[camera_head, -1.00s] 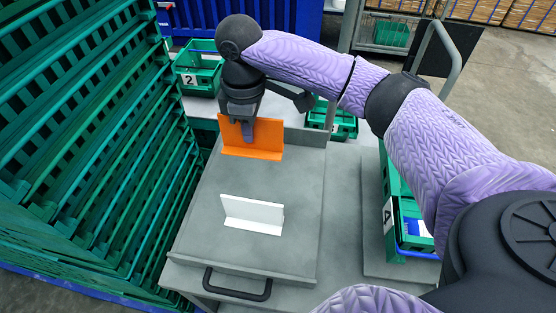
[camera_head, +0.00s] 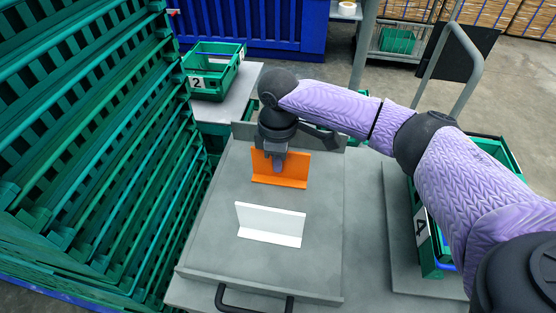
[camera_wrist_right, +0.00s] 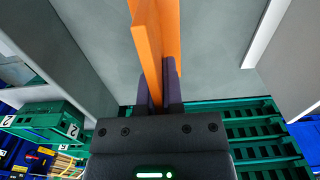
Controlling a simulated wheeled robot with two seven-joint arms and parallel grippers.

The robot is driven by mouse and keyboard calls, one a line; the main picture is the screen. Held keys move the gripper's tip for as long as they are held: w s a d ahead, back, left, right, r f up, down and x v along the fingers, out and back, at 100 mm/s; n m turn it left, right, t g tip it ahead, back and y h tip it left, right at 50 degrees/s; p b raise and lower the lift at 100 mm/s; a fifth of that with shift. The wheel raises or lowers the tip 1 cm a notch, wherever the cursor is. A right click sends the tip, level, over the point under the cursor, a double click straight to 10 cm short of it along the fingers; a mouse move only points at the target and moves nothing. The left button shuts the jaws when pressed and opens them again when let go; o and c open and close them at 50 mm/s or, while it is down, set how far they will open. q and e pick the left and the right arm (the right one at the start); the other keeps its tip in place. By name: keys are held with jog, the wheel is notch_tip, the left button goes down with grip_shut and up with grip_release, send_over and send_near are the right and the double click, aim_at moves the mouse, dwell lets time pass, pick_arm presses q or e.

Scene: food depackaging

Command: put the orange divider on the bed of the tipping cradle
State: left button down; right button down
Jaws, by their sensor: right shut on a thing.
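The orange divider (camera_head: 298,168) is an L-shaped plate, upright over the back part of the grey bed of the tipping cradle (camera_head: 205,225). My right gripper (camera_head: 279,166) is shut on its upright plate from above. The wrist view shows the orange plate (camera_wrist_right: 147,45) between the two dark fingers (camera_wrist_right: 159,90). Its foot appears at or just above the bed; I cannot tell whether it touches. A white divider (camera_head: 270,222) stands on the bed nearer to me, apart from the orange one. My left gripper is out of view.
A tall green slatted stack (camera_head: 90,150) stands close along the cradle's left side. A green crate marked 2 (camera_head: 212,85) is behind left, and one marked 4 (camera_head: 427,240) is at the right. A black handle (camera_head: 255,308) is at the cradle's front. Bare bed surrounds both dividers.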

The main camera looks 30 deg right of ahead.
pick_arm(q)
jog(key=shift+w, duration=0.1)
pick_arm(e)
jog(key=shift+f, duration=0.1)
jog(key=c, duration=0.8)
grip_release()
notch_tip(320, 180, up, 11)
jog(key=p, duration=0.4)
jog(key=shift+r+p, duration=0.35)
jog(key=shift+r, duration=0.35)
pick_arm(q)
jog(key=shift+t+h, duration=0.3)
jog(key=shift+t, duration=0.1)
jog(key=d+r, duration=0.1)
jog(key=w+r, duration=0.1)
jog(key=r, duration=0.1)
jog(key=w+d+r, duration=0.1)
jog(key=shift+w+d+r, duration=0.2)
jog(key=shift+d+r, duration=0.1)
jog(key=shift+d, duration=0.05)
